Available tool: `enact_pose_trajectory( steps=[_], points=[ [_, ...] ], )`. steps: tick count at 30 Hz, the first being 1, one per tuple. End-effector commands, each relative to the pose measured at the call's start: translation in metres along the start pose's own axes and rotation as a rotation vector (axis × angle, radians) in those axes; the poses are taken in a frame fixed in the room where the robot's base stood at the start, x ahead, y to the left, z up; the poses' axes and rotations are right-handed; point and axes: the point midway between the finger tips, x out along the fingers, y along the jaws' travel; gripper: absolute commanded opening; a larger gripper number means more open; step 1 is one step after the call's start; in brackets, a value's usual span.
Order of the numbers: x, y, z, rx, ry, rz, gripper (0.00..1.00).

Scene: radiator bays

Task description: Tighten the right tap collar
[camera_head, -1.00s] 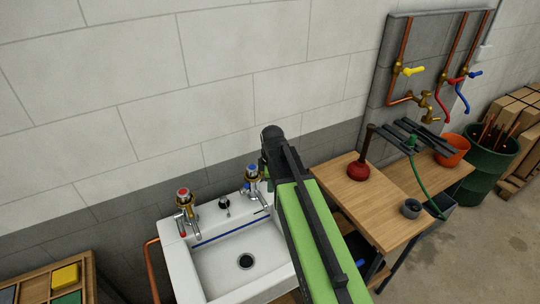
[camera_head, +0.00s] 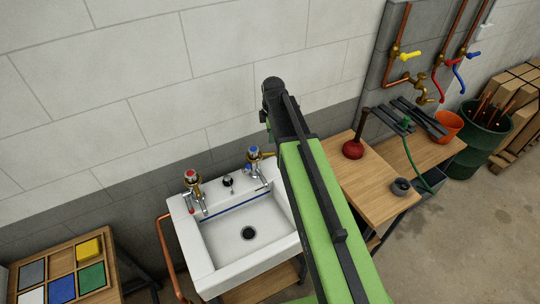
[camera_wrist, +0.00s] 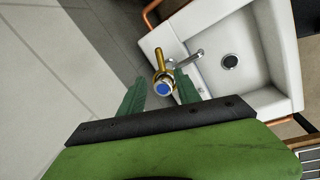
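The right tap (camera_head: 254,160) has a blue cap and stands at the back right corner of the white sink (camera_head: 207,264). In the wrist view the blue-capped tap (camera_wrist: 163,88) shows its brass collar (camera_wrist: 160,75), with a brass handle sticking out from it. My gripper (camera_wrist: 160,92) is open, its two dark green fingers either side of the tap in the picture, with nothing between them touching. In the head view my gripper (camera_head: 268,122) is above and slightly right of the tap, partly hidden by my arm.
The left tap (camera_head: 192,181) has a red cap. A black knob (camera_head: 228,181) stands between the taps. A wall rises close behind the sink. A wooden bench (camera_head: 385,205) with a red plunger (camera_head: 354,148) stands right; a tray of coloured blocks (camera_head: 50,252) is at left.

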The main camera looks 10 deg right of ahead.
Motion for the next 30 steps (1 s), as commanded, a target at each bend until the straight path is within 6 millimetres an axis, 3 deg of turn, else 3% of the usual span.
enact_pose_trajectory(
  steps=[1,3,18,30],
  points=[
    [0.021,-0.001,0.0,0.0,0.0,0.0,0.4],
    [0.036,-0.001,0.0,0.0,0.0,0.0,0.4],
    [0.133,-0.001,0.0,0.0,0.0,0.0,0.4],
    [0.139,0.0,0.0,0.0,0.001,0.0,0.38]
  ],
)
